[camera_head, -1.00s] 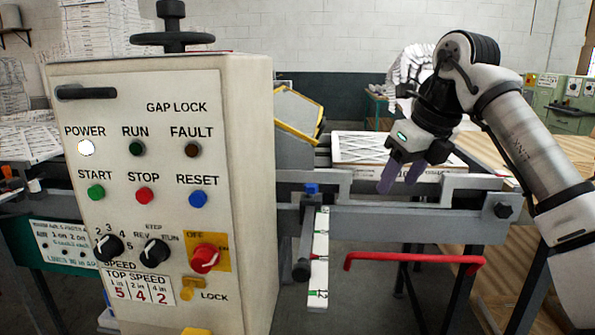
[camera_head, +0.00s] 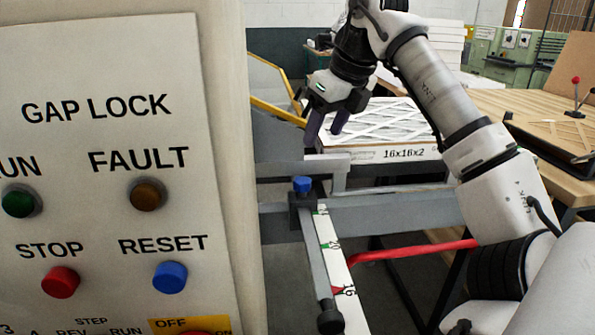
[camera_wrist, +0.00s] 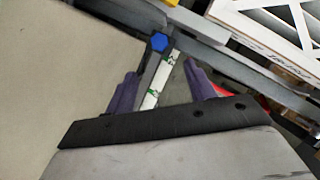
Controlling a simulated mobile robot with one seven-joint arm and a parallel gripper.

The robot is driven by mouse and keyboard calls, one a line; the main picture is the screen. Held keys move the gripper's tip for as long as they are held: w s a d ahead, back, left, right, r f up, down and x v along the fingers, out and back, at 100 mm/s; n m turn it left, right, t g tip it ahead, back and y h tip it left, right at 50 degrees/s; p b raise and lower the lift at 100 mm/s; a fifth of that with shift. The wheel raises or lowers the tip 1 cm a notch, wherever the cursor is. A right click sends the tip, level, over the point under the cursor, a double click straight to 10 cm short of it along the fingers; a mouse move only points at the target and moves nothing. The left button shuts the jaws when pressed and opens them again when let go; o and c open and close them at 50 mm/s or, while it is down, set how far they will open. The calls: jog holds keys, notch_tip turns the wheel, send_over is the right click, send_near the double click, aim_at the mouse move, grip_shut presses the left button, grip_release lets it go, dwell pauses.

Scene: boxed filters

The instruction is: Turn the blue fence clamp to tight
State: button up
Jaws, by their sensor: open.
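The blue fence clamp (camera_head: 302,184) is a small blue knob on a dark block at the rail, above a white scale strip. It also shows as a blue hexagonal top in the wrist view (camera_wrist: 159,42). My gripper (camera_head: 325,133) is open and empty, with purple fingers pointing down. It is above and slightly right of the clamp in the head view, apart from it. In the wrist view, the clamp appears beyond the fingertips, roughly between their lines. I cannot tell which way the clamp is set.
The control panel (camera_head: 120,70) stands close on the left. A grey rail (camera_head: 400,212) runs behind the scale strip (camera_head: 338,268). A red bar (camera_head: 415,250) lies below the rail. A boxed filter (camera_head: 400,150) is behind on the right. A yellow-edged guard (camera_head: 270,105) is behind my gripper.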

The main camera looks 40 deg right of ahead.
aim_at(304, 181)
jog(key=x, duration=1.3)
